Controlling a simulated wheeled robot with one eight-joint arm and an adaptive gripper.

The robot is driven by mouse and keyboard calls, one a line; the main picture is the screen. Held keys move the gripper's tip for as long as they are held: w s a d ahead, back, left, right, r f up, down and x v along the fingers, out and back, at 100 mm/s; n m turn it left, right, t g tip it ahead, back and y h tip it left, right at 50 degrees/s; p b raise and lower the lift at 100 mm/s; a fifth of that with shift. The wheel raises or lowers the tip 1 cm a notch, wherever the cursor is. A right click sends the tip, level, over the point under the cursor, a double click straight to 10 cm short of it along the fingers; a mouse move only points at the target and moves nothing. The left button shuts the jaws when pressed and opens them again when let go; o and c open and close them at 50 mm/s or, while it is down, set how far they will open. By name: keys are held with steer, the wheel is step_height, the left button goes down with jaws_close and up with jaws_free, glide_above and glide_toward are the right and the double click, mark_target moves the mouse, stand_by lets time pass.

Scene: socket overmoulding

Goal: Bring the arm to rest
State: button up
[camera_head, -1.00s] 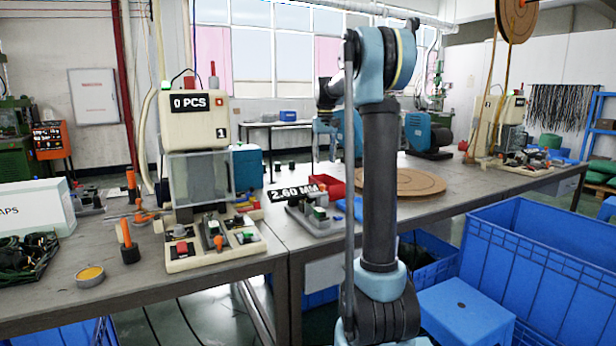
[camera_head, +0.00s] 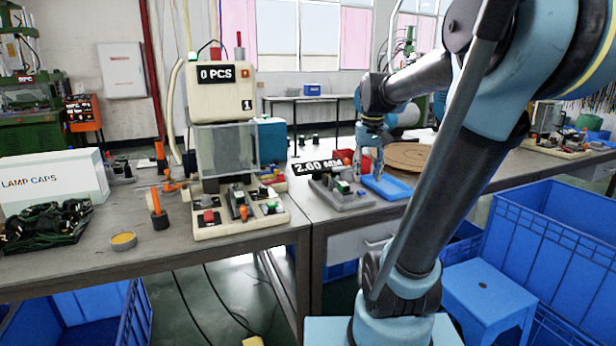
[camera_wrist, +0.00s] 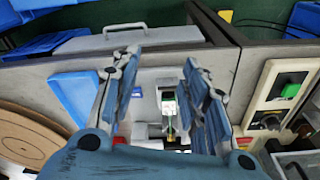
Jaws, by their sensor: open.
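My gripper (camera_head: 371,160) hangs with its fingers down above the right-hand workbench, next to the 2.60 MM gauge (camera_head: 345,198) and a blue tray (camera_head: 397,185). A small green-and-white part (camera_wrist: 168,108) lies on the gauge, seen in the gap between the fingers. The fingers look apart from it, but the exact height above the bench is hard to tell. My arm is bent, with its upper links at the right of the head view.
A cream press (camera_head: 225,100) marked 0 PCS stands on the left bench. A red bin (camera_head: 345,156) and a round brown disc (camera_head: 408,156) are near my gripper. Blue crates (camera_head: 555,240) and a blue stool (camera_head: 490,298) stand at the right.

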steer(key=s+f+t, duration=0.1)
steer(key=s+f, duration=1.6)
steer(key=shift+s+d+m, duration=0.3)
steer(key=shift+s+d, duration=0.1)
steer(key=shift+f, duration=0.1)
steer(key=shift+w+f, duration=0.2)
steer(key=shift+w, duration=0.3)
